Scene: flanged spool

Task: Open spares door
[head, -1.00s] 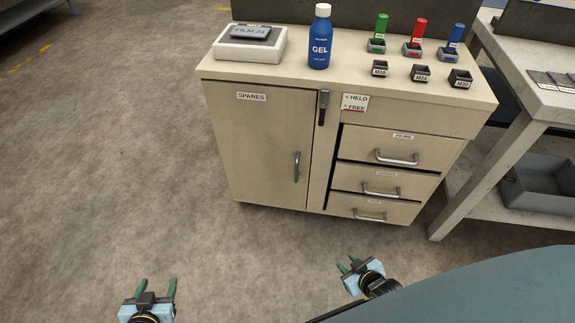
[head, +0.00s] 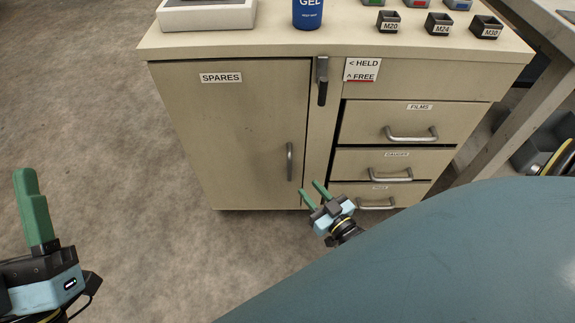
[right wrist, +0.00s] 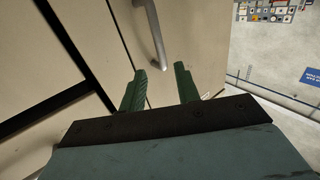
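The beige spares door (head: 235,130), labelled SPARES, is closed on the left side of the cabinet. Its grey vertical bar handle (head: 290,161) is near its right edge. A dark latch lever (head: 322,82) hangs straight down at the door's upper right, beside a HELD/FREE label (head: 362,69). My right gripper (head: 310,188) is open and empty, just below and right of the handle. In the right wrist view the handle (right wrist: 154,38) lies ahead of the parted green fingertips, not between them. My left gripper (head: 27,175) is at the far left, seen side-on; its opening is hidden.
Drawers (head: 400,124) with bar handles fill the cabinet's right side. On top are a white box (head: 205,14), a blue GEL bottle (head: 308,12) and several small dark holders (head: 438,24). A table leg (head: 515,120) stands at right. The floor left of the cabinet is clear.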

